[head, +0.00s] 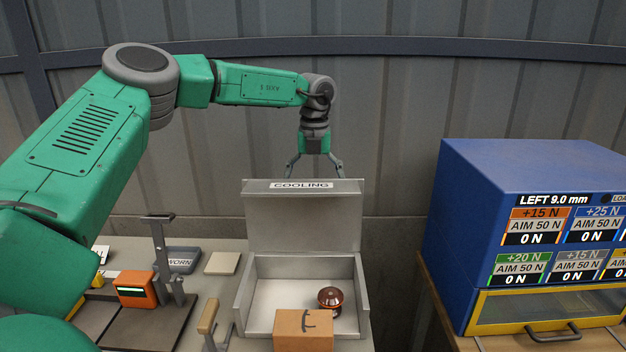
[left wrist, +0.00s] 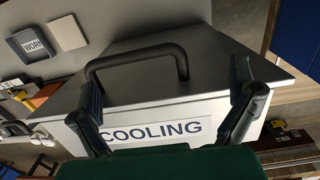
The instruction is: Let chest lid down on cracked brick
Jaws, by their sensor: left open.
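The grey chest (head: 242,290) stands open, with its lid (head: 303,222) raised upright at the back under a COOLING label. A dark red-brown ribbed insulator (head: 330,299) is inside. A tan brick (head: 296,332) with a dark crack-like mark is at the chest's front; I cannot tell whether it rests on the front wall or stands before it. My left gripper (head: 314,168) is open and points down at the lid's top edge. In the left wrist view, the lid's black bar handle (left wrist: 135,52) lies between the spread fingers (left wrist: 167,85), with no visible grip. My right gripper is out of view.
A blue cabinet (head: 530,170) with force readouts and a yellow-framed drawer stands at right. Left of the chest are an orange device (head: 134,290), an upright grey clamp (head: 164,255), a WORN tray (head: 178,261), a pale tile (head: 222,263) and a wooden-handled lever (head: 209,317).

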